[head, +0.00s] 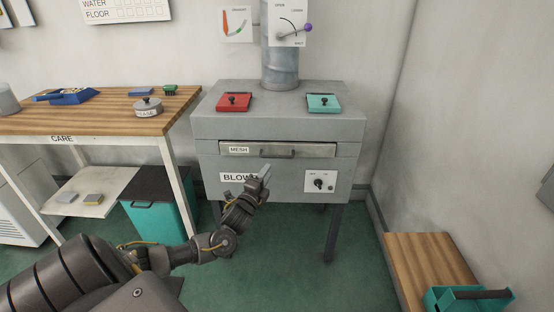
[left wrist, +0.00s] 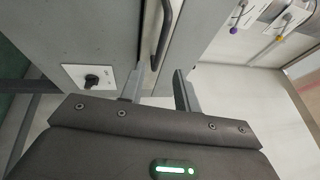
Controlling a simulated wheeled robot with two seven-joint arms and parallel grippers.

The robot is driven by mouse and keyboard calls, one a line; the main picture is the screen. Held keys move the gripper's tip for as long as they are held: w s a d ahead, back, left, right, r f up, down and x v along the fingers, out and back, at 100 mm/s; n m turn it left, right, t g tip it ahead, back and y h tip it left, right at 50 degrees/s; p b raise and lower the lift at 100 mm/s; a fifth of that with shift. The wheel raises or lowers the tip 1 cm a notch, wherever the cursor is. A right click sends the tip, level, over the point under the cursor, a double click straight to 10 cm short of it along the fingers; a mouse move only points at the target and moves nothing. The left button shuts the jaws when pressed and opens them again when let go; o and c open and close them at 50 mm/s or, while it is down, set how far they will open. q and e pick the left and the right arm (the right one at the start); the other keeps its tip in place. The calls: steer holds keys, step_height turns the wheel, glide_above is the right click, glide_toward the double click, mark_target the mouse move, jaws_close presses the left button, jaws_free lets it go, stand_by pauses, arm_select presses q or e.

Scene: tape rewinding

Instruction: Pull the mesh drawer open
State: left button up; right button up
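The mesh drawer (head: 229,150) is a narrow metal front labelled MESH in the upper part of the grey cabinet. It looks closed, with a dark gap along its top. Its dark bar handle (head: 278,155) is at the middle; in the left wrist view the handle (left wrist: 161,35) lies just beyond the fingertips, roughly in line with the space between them. My left gripper (head: 264,173) is just below and in front of the handle. Its two fingers (left wrist: 158,85) are apart with nothing between them. I cannot tell whether a fingertip touches the drawer. My right gripper is not in view.
The grey cabinet (head: 210,128) carries a red hatch (head: 234,103) and a teal hatch (head: 324,104) on top, and a rotary switch (head: 319,184) below the drawer. A wooden workbench (head: 90,121) stands left. A low wooden bench (head: 430,262) stands right. The floor before the cabinet is clear.

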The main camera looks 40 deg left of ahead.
mark_target(277, 157)
arm_select(q)
steer(key=x, duration=0.9)
steer(key=shift+a+f+b, duration=0.1)
steer(key=shift+b, duration=0.3)
steer(key=shift+w, duration=0.25)
jaws_close()
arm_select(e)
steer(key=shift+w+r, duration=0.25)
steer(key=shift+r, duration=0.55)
